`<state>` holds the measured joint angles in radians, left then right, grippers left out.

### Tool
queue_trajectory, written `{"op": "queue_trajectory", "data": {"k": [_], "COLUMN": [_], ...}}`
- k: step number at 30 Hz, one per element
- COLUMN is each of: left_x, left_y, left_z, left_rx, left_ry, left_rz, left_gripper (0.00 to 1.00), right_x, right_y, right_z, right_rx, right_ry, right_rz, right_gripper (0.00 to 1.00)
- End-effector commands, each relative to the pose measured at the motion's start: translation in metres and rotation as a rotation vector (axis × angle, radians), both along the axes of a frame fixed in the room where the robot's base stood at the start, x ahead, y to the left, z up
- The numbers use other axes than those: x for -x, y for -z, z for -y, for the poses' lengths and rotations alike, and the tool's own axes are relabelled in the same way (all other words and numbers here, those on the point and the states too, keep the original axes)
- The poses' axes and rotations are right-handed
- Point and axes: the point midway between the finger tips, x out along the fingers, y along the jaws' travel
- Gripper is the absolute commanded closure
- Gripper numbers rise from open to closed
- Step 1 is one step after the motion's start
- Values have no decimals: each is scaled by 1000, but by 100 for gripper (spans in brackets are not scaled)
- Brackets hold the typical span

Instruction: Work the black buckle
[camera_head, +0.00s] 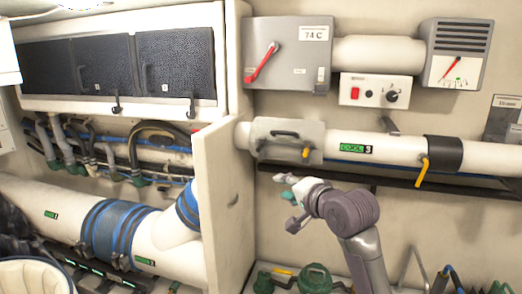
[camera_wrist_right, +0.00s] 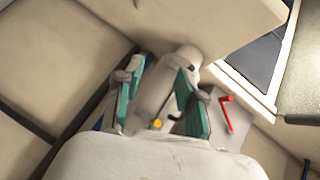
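I cannot tell for certain which part is the black buckle. A black band (camera_head: 445,153) with a yellow lever (camera_head: 422,170) wraps the white duct marked 3 (camera_head: 395,152). A dark handle (camera_head: 284,134) sits on a grey plate (camera_head: 300,146) at the duct's left end, with a yellow knob (camera_head: 306,153) below it. My right gripper (camera_head: 288,200) is in front of the wall, below this plate. In the right wrist view its teal-padded fingers (camera_wrist_right: 160,98) are apart, with the white duct (camera_wrist_right: 158,90) seen between them. My left gripper is not in view.
A white partition (camera_head: 226,200) stands close left of my right gripper. Dark-doored lockers (camera_head: 125,70) hang upper left. A grey box with a red lever (camera_head: 285,58) is above. Blue-banded pipe (camera_head: 115,230) runs lower left; green fittings (camera_head: 315,278) lie below.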

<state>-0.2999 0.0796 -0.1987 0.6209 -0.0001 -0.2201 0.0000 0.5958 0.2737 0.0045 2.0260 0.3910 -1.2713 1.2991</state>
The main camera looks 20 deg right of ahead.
Motion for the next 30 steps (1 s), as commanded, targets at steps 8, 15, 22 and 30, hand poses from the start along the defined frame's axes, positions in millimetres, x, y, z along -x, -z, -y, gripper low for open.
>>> {"op": "queue_trajectory", "data": {"k": [8,15,22,30], "left_x": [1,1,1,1], "left_y": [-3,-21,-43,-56], "left_z": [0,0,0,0], "left_rx": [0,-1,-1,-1], "left_ry": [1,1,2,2], "left_rz": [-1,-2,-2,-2], "left_gripper": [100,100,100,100], "right_x": [-17,-54,-103,-139], "right_y": [-66,-63,-56,-49], "right_z": [8,1,-8,-15], "right_rx": [-171,-171,-168,-168], "right_ry": [20,20,20,20], "right_rz": [84,81,80,84], "right_gripper": [61,61,61,61]}}
